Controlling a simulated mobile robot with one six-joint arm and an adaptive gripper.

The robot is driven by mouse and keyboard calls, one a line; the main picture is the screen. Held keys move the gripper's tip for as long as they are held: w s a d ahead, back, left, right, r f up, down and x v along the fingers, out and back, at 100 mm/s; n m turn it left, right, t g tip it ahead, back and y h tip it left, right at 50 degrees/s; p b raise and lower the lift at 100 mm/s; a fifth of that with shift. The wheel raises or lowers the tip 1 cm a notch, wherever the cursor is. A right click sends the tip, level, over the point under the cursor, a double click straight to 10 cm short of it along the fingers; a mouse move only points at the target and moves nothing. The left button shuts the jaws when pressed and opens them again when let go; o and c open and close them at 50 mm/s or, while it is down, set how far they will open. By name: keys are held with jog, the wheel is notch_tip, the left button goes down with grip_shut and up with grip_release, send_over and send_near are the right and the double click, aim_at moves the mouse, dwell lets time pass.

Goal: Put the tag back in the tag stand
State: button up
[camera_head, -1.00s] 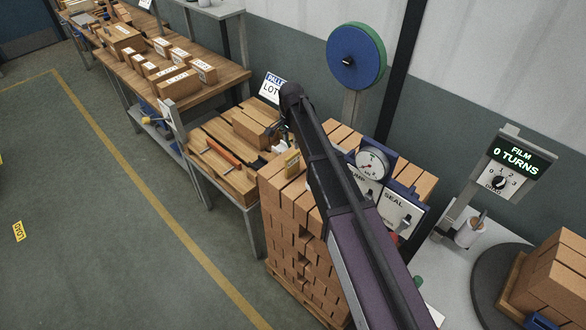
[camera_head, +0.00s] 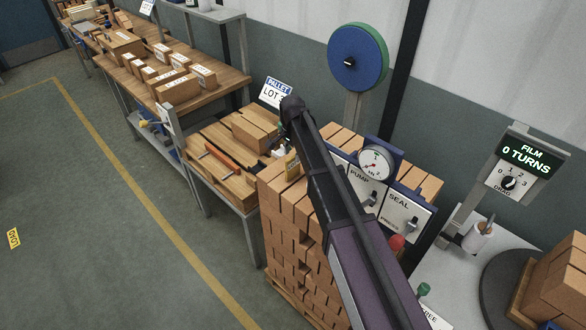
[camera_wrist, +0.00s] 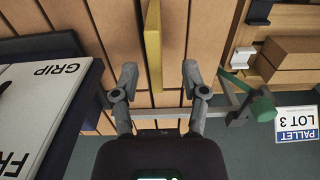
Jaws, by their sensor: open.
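A thin yellow piece (camera_wrist: 153,45), which looks like the tag seen edge-on, stands over the brick stack in the wrist view. My gripper (camera_wrist: 159,76) is open, with a finger on each side of the yellow piece's near end. Gaps show on both sides. In the head view my arm hides most of the gripper. A small white holder (camera_wrist: 243,57) sits on the neighbouring wooden surface; I cannot tell whether it is the tag stand.
The brick stack (camera_head: 285,215) stands beside a wooden-topped table (camera_head: 222,180). A PALLET LOT 3 sign (camera_head: 274,92) is behind. A control panel with PUMP and SEAL (camera_head: 398,212) and a gauge (camera_head: 376,163) are right of my arm. Open floor (camera_head: 90,230) lies left.

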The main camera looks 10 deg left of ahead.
jog(key=shift+f, duration=0.15)
jog(key=b, duration=0.5)
send_over(293, 176)
jog(key=shift+w+a+f, duration=0.1)
jog(key=shift+w+f, duration=0.1)
jog(key=shift+f, duration=1.05)
jog(key=shift+w+a+f, duration=0.1)
jog(key=shift+w+f, duration=0.05)
jog(key=shift+f, duration=1.1)
jog(key=shift+d, duration=0.1)
grip_shut()
